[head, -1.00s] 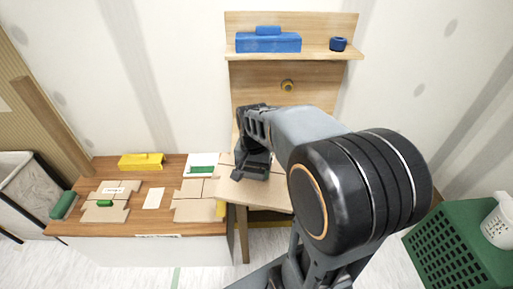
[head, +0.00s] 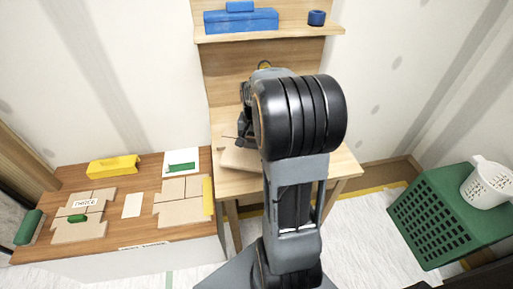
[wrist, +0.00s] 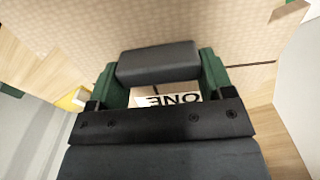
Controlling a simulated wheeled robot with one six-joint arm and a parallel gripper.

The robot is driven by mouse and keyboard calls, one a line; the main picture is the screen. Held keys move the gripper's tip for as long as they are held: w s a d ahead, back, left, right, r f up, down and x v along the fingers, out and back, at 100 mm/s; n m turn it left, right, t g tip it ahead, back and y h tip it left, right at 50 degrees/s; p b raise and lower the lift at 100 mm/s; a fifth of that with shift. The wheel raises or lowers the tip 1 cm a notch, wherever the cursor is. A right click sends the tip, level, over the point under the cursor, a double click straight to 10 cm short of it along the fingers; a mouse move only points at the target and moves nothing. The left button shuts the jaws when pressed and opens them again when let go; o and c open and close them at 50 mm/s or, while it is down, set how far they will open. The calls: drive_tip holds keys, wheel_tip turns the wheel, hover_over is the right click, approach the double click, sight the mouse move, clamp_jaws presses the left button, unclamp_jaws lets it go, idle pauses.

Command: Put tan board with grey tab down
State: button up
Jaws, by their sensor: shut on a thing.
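The tan board (head: 240,158) is under my gripper (head: 243,140), over the light wooden desk (head: 315,180). In the wrist view my gripper (wrist: 160,88) has its green finger pads either side of a dark grey block (wrist: 158,62), which looks like the board's tab. A speckled tan surface fills the upper part of that view. My arm hides much of the board and desk in the head view, and I cannot tell whether the board touches the desk.
The brown bench (head: 145,225) at left holds other tan boards (head: 182,200), a yellow block (head: 113,167) and a white card (head: 132,205). A blue box (head: 241,20) and blue roll (head: 316,17) sit on the shelf above. A green crate (head: 435,220) stands right. The desk's right part looks clear.

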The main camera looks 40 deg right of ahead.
drive_tip(key=shift+w+d+f, duration=0.3)
drive_tip(key=shift+d+f, duration=0.25)
drive_tip(key=shift+f, duration=0.2)
drive_tip(key=shift+w+d+f+b, duration=0.1)
drive_tip(key=shift+f+b, duration=0.05)
drive_tip(key=shift+f, duration=0.75)
drive_tip(key=shift+d+f+b, duration=0.1)
drive_tip(key=shift+f+b, duration=0.05)
drive_tip(key=shift+f, duration=0.7)
drive_tip(key=shift+f, duration=0.15)
drive_tip(key=o, duration=1)
wheel_tip(320, 180, up, 12)
drive_tip(key=shift+f+p, duration=0.2)
drive_tip(key=shift+p, duration=0.65)
drive_tip(key=shift+s+a+f+n+t, duration=0.1)
drive_tip(key=shift+s+a+n+t, duration=0.4)
drive_tip(key=shift+s+a+n, duration=1.95)
drive_tip(key=shift+s+a+f+n+t, duration=0.1)
drive_tip(key=shift+s+a+n+t, duration=0.65)
drive_tip(key=shift+a, duration=3.15)
drive_tip(key=shift+s+a+n+t, duration=0.25)
drive_tip(key=shift+s+a+n, duration=1.65)
drive_tip(key=shift+a, duration=1.25)
